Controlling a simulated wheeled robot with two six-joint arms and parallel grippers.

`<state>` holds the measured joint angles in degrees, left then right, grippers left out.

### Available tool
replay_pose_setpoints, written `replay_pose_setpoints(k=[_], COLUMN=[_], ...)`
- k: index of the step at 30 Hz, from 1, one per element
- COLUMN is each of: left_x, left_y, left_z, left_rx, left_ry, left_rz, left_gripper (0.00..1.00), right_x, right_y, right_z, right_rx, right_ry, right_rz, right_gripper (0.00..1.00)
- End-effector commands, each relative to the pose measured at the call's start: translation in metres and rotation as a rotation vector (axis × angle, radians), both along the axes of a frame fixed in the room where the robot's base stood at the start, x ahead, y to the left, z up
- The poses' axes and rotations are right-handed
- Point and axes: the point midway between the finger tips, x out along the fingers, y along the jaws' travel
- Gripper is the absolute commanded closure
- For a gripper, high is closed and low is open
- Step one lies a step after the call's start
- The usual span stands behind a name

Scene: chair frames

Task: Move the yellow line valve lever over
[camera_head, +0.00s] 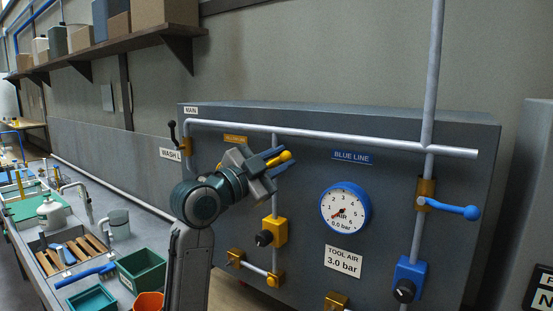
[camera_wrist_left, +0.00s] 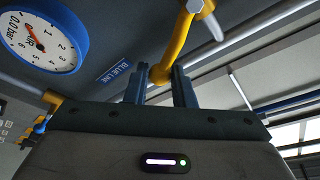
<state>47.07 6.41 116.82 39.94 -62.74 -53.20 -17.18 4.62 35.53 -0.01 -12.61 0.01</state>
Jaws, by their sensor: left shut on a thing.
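The yellow line valve lever (camera_head: 286,156) shows in the head view as a rounded yellow end between my left gripper's fingers, near the yellow line pipe. In the left wrist view the yellow lever (camera_wrist_left: 176,45) bends down from its pivot on the pipe, with its end between the fingertips. My left gripper (camera_head: 274,162) is shut on it; its fingers also show in the left wrist view (camera_wrist_left: 159,78). The gripper and wrist hide the valve body and part of the yellow line label (camera_head: 235,139) surroundings in the head view. My right gripper is not in view.
The blue line lever (camera_head: 456,209) points right on its pipe. A blue-rimmed air gauge (camera_head: 345,208) sits between the lines. A yellow regulator (camera_head: 274,232) with a black knob is below my gripper. The bench (camera_head: 72,240) at left holds bins and tools.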

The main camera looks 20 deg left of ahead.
Motion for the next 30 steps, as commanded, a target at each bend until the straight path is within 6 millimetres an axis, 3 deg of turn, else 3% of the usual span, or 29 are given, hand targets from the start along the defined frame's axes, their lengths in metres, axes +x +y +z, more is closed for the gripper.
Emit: replay_pose_setpoints(k=[3,16,30], left_x=[-0.001,-0.002,-0.003], left_y=[-0.004,-0.005,-0.01], left_z=[-0.01,-0.012,-0.034], left_rx=[0.0,0.0,0.001], left_ry=[0.003,0.002,0.003], left_rz=[-0.001,0.0,0.0], left_gripper=[0.9,0.9,0.88], right_x=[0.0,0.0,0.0], right_y=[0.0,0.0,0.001], right_z=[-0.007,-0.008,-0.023], right_rx=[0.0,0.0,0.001], right_ry=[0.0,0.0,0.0], right_rz=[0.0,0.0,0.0], right_gripper=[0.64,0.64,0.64])
